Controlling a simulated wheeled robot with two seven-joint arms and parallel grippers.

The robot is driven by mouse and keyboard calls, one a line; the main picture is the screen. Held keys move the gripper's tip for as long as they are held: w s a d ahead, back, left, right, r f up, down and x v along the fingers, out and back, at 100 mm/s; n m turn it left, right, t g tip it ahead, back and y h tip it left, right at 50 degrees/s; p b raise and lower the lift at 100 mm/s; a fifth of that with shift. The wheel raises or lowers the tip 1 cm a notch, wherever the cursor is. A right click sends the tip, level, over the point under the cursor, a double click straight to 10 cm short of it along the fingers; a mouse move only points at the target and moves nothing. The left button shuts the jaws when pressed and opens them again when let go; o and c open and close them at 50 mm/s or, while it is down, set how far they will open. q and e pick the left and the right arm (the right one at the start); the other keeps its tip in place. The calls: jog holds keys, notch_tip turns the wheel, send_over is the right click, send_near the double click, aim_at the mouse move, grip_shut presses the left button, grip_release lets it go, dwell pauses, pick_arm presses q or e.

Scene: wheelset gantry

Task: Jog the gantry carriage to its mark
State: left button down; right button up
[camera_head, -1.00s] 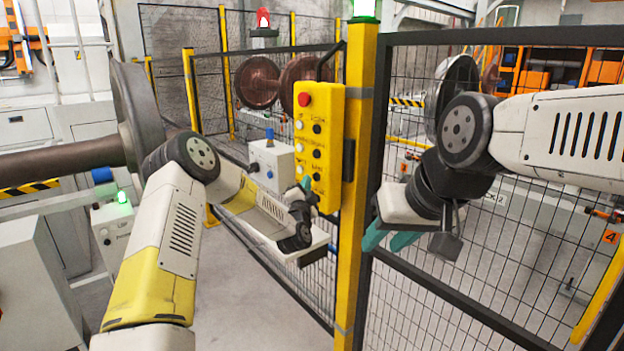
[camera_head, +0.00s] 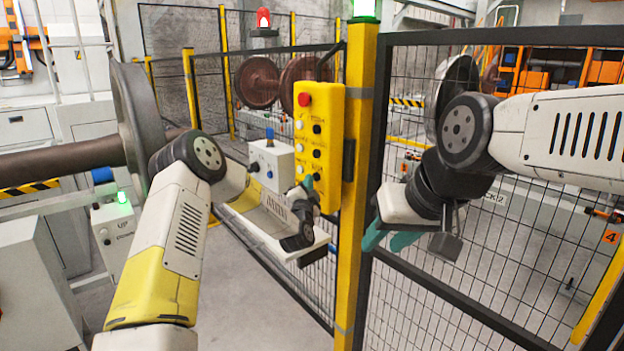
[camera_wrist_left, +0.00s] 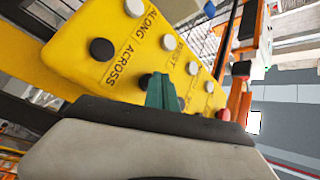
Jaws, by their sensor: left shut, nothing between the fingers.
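A yellow pendant box (camera_head: 333,150) with a red button (camera_head: 304,99) on top and rows of white and black buttons hangs on the yellow fence post. My left gripper (camera_head: 308,184) is shut and empty at the pendant's lower part. In the left wrist view, its teal fingertips (camera_wrist_left: 160,80) are together in front of the yellow panel (camera_wrist_left: 75,50), close to a black button (camera_wrist_left: 146,82); contact cannot be told. The words ALONG and ACROSS show there. My right gripper (camera_head: 388,239) is by the mesh fence, its teal fingers apart. I cannot make out the gantry carriage or its mark.
A yellow fence post (camera_head: 357,200) and dark mesh fence (camera_head: 470,280) stand ahead. A grey box (camera_head: 270,162) is behind my left gripper. Brown wheels (camera_head: 258,82) stand behind the fence. A large wheelset (camera_head: 140,120) is at left. A red lamp (camera_head: 263,18) shows at the back.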

pick_arm(q)
jog(key=shift+w+d, duration=0.2)
jog(key=shift+d, duration=0.2)
dwell(1.9)
jog(key=shift+a, duration=0.1)
dwell(0.8)
jog(key=shift+s+a, duration=0.5)
jog(key=shift+a, duration=0.1)
jog(key=shift+s+a, duration=0.75)
jog(key=shift+a, duration=0.3)
jog(key=shift+s+a, duration=0.7)
jog(key=shift+a, duration=0.3)
